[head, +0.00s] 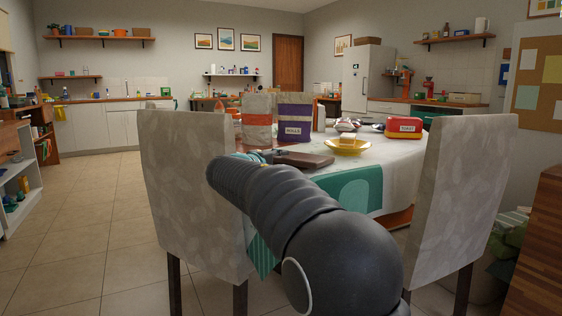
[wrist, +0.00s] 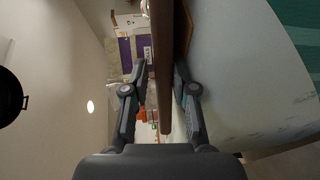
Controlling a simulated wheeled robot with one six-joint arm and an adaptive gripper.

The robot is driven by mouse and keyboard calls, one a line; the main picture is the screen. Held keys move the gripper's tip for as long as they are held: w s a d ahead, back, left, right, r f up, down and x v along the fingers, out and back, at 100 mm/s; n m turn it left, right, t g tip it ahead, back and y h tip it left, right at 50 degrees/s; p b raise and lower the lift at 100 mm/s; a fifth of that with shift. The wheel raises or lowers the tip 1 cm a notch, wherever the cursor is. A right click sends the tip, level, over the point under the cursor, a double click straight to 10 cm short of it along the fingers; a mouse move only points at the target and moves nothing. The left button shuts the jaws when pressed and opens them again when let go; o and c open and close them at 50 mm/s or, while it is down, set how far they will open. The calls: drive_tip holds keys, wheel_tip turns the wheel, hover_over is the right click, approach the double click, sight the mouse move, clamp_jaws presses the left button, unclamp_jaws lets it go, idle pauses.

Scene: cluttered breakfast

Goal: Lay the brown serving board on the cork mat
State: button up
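The brown serving board (head: 305,160) is level at the near left part of the dining table, beyond the end of my arm. In the wrist view it shows edge-on as a long brown strip (wrist: 163,70) between the two fingers of my gripper (wrist: 161,72). One finger is on its upper side and one on its underside, over the white tablecloth. My gripper looks shut on the board. A dark brown shape with a tan angled edge (wrist: 192,17), perhaps the cork mat, lies on the table side of the board. The mat cannot be made out in the head view.
A purple-banded bag (head: 295,120) and an orange-banded bag (head: 257,122) stand behind the board. A yellow bowl (head: 347,147) and a red toast box (head: 404,128) are to the right. Chairs (head: 195,190) (head: 463,190) flank my arm. A green cloth (head: 355,187) covers the near table edge.

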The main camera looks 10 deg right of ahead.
drive_tip(key=shift+o, duration=0.3)
drive_tip(key=o, duration=0.5)
drive_tip(key=shift+f, duration=0.1)
drive_tip(key=shift+f, duration=0.2)
drive_tip(key=shift+v, duration=3.7)
